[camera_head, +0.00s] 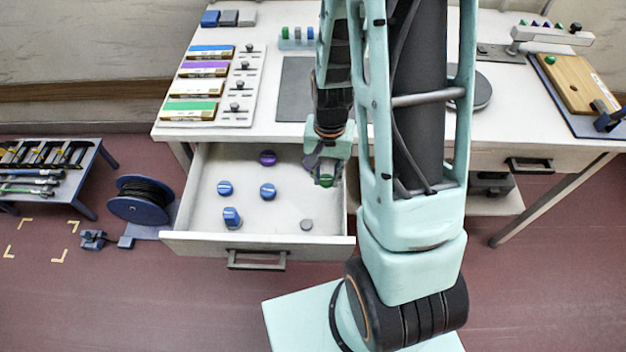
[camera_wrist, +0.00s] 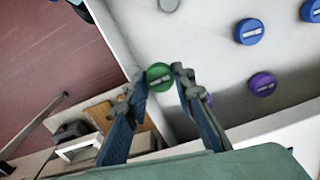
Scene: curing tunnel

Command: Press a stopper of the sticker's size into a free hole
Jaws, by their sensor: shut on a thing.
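My gripper (camera_head: 325,176) is inside the open drawer (camera_head: 335,240), at its right side. It is shut on a green stopper (camera_wrist: 159,77), held between the fingertips in the wrist view. The stopper's green edge also shows in the head view (camera_head: 326,181). Other stoppers lie in the drawer: several blue ones, one of them (camera_head: 267,190) near the middle, a purple one (camera_head: 267,158) at the back and a grey one (camera_head: 306,224) near the front. More purple shows beside my right finger in the wrist view. I cannot make out a sticker or a free hole.
On the table, a panel (camera_head: 242,100) with coloured boxes stands at the left, and a dark mat (camera_head: 295,90) lies in the middle. A wooden board (camera_head: 578,85) with a green piece lies at the right. A cable reel (camera_head: 140,200) stands on the floor. My arm hides part of the table.

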